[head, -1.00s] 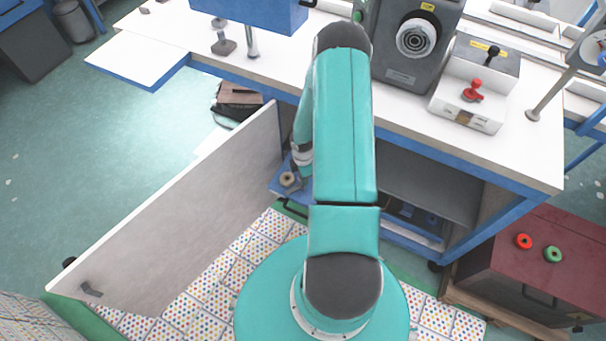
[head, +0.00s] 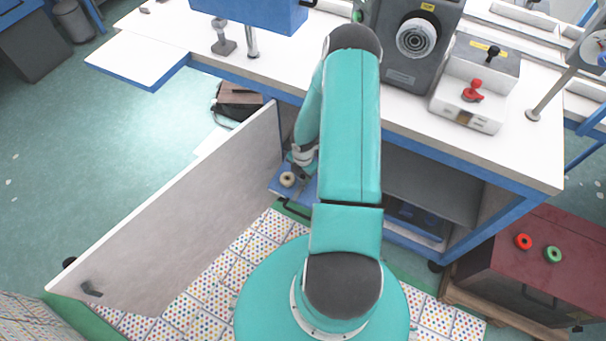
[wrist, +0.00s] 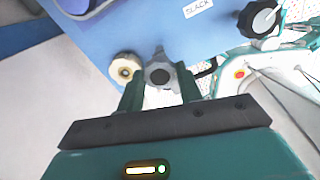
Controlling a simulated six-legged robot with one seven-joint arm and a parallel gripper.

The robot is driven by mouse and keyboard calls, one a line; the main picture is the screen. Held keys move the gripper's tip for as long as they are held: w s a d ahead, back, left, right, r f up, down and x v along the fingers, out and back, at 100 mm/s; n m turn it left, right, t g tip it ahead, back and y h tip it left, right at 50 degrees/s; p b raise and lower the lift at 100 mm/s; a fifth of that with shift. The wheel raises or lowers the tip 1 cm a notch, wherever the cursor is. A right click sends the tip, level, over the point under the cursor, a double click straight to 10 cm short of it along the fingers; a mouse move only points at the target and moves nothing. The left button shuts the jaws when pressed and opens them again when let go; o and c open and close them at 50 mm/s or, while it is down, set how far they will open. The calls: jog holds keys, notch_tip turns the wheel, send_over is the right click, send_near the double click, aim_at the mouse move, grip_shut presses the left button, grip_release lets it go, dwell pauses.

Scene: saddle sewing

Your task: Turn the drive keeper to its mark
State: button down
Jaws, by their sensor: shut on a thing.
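My gripper (wrist: 160,84) is shut on a dark grey round part with a narrow lug, which looks like the drive keeper (wrist: 159,70), in the wrist view. Its teal fingers stand on either side of it. The keeper sits on a blue panel (wrist: 160,30); I cannot make out its mark. In the head view my gripper (head: 302,164) is low at the open cabinet, partly hidden by my arm, and the keeper cannot be made out there.
A cream spool-like part (wrist: 125,69) is close left of the keeper; it also shows in the head view (head: 287,179). A black knob with a white face (wrist: 262,19) and a SLACK label (wrist: 198,8) are to the right. The open cabinet door (head: 190,215) stands left of my arm.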

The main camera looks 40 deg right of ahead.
jog(key=c, duration=0.9)
grip_release()
jog(key=shift+c, duration=0.2)
notch_tip(320, 180, up, 14)
